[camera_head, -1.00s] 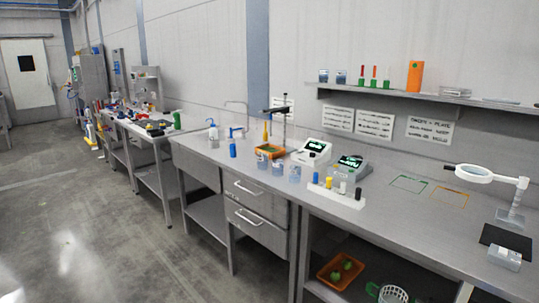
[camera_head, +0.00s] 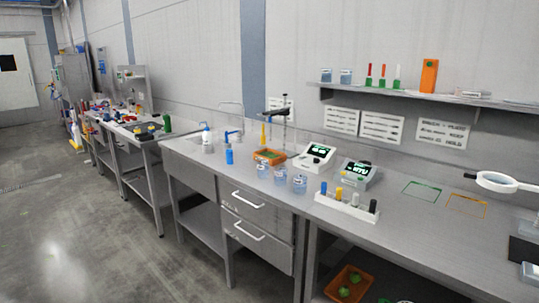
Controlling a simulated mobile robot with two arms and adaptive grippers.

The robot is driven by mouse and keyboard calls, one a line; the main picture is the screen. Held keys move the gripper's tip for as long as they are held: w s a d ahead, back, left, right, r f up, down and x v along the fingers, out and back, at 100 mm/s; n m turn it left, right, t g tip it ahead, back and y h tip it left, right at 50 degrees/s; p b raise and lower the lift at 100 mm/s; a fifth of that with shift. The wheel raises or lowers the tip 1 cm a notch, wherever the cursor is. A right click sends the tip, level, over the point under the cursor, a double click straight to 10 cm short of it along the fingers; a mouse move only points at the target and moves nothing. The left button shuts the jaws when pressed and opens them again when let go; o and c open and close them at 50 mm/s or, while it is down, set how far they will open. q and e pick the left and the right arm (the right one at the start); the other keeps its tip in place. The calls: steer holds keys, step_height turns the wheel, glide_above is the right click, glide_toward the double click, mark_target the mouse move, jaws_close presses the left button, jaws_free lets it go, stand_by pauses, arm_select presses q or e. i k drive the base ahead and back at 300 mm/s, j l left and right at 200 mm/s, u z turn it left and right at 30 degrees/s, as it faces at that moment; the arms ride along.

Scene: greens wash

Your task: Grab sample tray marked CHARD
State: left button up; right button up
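Two orange trays show in the head view. One orange tray (camera_head: 270,156) with green content lies on the steel bench, below the clamp stand. A second orange tray (camera_head: 349,284) with green pieces in it sits on the shelf under the bench at the bottom. No lettering reading CHARD can be made out on either tray. Neither of my grippers is in view.
The steel bench (camera_head: 410,230) carries several clear jars (camera_head: 281,175), two meters (camera_head: 315,156), a white rack of coloured vials (camera_head: 347,206) and a magnifier lamp (camera_head: 497,182). Green (camera_head: 422,191) and orange (camera_head: 467,205) outlines mark bare bench top. Open floor (camera_head: 95,235) lies left.

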mark_target(275, 157)
steer(key=i+j+z, duration=0.2)
steer(key=i, duration=0.3)
steer(key=i+j+z, duration=0.15)
steer(key=i, duration=0.3)
steer(key=i+j+z, duration=0.2)
steer(key=i, duration=0.3)
